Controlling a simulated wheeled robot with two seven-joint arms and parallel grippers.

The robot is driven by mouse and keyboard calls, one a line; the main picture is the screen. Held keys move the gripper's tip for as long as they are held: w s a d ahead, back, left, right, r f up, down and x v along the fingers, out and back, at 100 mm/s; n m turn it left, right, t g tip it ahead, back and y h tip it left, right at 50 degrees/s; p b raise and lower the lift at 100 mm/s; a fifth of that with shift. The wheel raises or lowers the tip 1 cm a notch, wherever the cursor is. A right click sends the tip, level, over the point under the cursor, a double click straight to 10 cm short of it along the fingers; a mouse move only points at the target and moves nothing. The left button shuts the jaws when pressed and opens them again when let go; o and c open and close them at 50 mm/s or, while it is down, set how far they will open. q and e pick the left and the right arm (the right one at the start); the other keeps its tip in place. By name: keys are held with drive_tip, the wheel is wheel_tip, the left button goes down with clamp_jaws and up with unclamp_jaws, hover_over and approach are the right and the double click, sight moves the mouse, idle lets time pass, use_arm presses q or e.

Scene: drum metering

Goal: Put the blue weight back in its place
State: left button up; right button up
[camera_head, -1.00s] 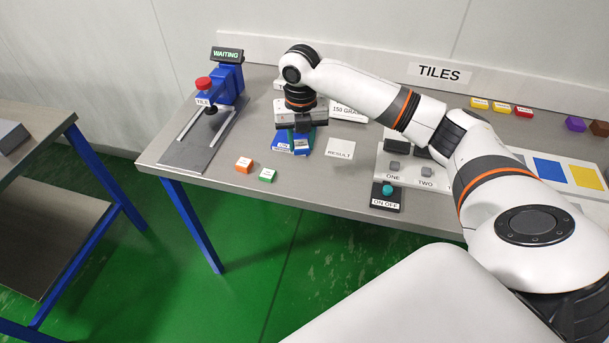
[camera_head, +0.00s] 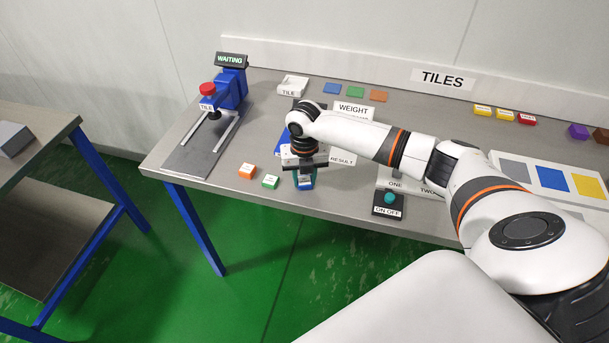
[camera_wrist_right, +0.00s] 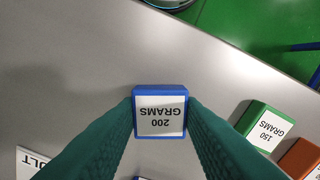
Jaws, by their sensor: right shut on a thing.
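The blue weight, labelled 200 GRAMS (camera_wrist_right: 160,112), is between the two green fingers of my right gripper (camera_wrist_right: 160,120). In the head view my right gripper (camera_head: 305,176) points down near the table's front edge, with the blue weight (camera_head: 305,185) low in it. I cannot tell whether the weight touches the table. The green weight (camera_head: 270,181) and orange weight (camera_head: 247,171) stand in a row to its left; the green one, labelled 150 GRAMS, also shows in the wrist view (camera_wrist_right: 264,127). My left gripper is out of view.
The blue scale is mostly hidden behind my right wrist. The RESULT card (camera_head: 343,160) lies to the right of my gripper. A black ON OFF box (camera_head: 388,205) stands further right. The tile press (camera_head: 228,90) is at the left. Bare table lies between press and weights.

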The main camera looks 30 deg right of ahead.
sight(304, 180)
drive_tip(key=shift+f, duration=0.1)
drive_tip(key=o, duration=1.2)
wheel_tip(304, 180, up, 12)
drive_tip(key=b, duration=0.1)
drive_tip(key=shift+r, duration=0.2)
